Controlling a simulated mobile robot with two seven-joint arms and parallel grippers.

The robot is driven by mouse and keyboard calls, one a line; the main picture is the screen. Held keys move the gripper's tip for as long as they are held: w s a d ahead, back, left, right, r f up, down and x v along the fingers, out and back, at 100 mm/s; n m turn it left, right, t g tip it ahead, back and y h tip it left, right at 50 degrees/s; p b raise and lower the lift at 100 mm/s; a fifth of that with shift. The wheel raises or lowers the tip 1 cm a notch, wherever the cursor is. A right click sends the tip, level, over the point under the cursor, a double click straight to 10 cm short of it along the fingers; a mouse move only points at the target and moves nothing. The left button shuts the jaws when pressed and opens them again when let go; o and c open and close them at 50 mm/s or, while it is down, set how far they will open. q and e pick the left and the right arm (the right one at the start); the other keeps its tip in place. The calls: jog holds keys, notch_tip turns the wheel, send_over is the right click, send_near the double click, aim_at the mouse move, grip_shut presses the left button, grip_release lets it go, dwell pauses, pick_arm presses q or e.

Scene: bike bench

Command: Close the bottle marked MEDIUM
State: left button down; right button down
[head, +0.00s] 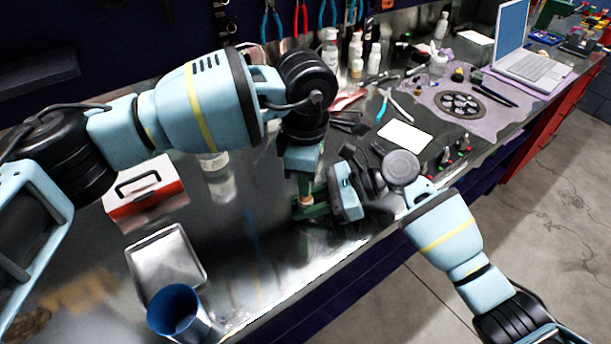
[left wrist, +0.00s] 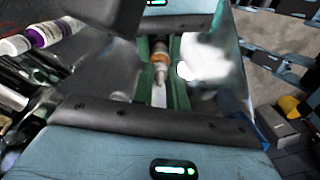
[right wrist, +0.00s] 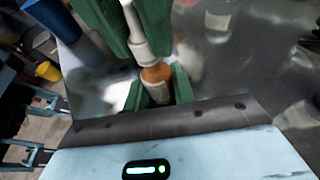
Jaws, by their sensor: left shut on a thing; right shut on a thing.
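A small bottle with an orange-brown upper part and a pale label (right wrist: 155,73) stands between the green fingers of my right gripper (right wrist: 157,92), which is shut on it. It also shows in the head view (head: 305,199) and the left wrist view (left wrist: 160,50). The marking on its label cannot be read. My left gripper (right wrist: 136,30) comes down from above, with its green fingers shut on a white, narrow-topped cap (right wrist: 139,45). The cap is in line with the bottle top, touching or very close; I cannot tell whether it is seated. The left gripper also shows in the head view (head: 305,183).
A red and white box (head: 146,190), a metal tray (head: 165,262) and a blue cup (head: 178,312) stand at left. A laptop (head: 528,60) is at far right. The bench's front edge is close.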

pick_arm(q)
jog(key=c, duration=1.4)
grip_release()
jog(key=shift+r, duration=2.3)
jog(key=shift+c, duration=0.3)
jog(key=r+n, duration=0.1)
jog(key=n, duration=0.3)
jog(key=shift+r, duration=0.35)
jog(key=n, duration=0.1)
jog(key=r+n, duration=0.1)
jog(key=n, duration=0.3)
jog(key=shift+r, duration=0.4)
jog(key=shift+f, duration=4.05)
